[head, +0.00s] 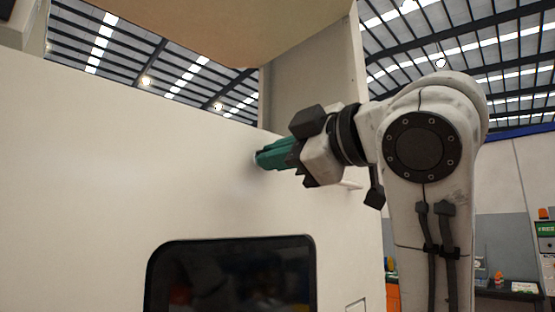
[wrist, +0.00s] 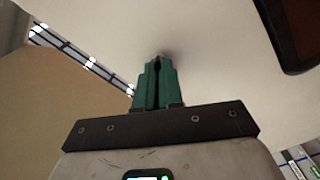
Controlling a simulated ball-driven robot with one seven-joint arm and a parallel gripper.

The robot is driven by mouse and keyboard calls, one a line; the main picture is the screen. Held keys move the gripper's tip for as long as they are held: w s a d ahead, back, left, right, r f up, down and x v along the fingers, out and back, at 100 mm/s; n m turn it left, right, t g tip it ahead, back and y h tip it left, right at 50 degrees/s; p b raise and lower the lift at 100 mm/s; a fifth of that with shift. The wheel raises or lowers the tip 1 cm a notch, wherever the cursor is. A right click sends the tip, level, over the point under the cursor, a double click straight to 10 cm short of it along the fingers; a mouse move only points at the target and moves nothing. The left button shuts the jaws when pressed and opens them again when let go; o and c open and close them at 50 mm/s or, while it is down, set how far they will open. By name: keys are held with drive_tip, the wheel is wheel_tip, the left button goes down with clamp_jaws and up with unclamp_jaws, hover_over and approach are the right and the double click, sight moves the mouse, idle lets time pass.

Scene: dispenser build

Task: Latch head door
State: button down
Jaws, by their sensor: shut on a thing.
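A large white panel (head: 100,180) of the dispenser fills the left and middle of the head view; I cannot tell whether it is the head door. It also shows in the wrist view (wrist: 220,60). My gripper (head: 258,160) has its green fingers pointing at this panel, tips at or very close to its face, above the dark window. In the wrist view my gripper (wrist: 158,62) has its fingers almost together, with a narrow dark gap. They are shut on a small part hidden between the tips. No latch is clearly visible.
A dark rounded window (head: 230,275) sits low in the white panel; the wrist view shows its corner (wrist: 297,35). A tan overhang (head: 200,25) juts out above, with an upright post (head: 310,95) behind. A dark bench (head: 505,293) stands far right.

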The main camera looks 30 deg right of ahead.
drive_tip(key=m+b, duration=0.1)
drive_tip(key=m, duration=0.9)
drive_tip(key=shift+f+m+b, duration=0.1)
drive_tip(key=shift+m+b, duration=0.2)
drive_tip(key=shift+b, duration=0.05)
drive_tip(key=shift+m, duration=0.3)
drive_tip(key=c, duration=1.3)
unclamp_jaws()
drive_tip(key=b+v, duration=0.4)
drive_tip(key=v, duration=0.6)
drive_tip(key=shift+s+d, duration=0.1)
drive_tip(key=shift+s, duration=0.25)
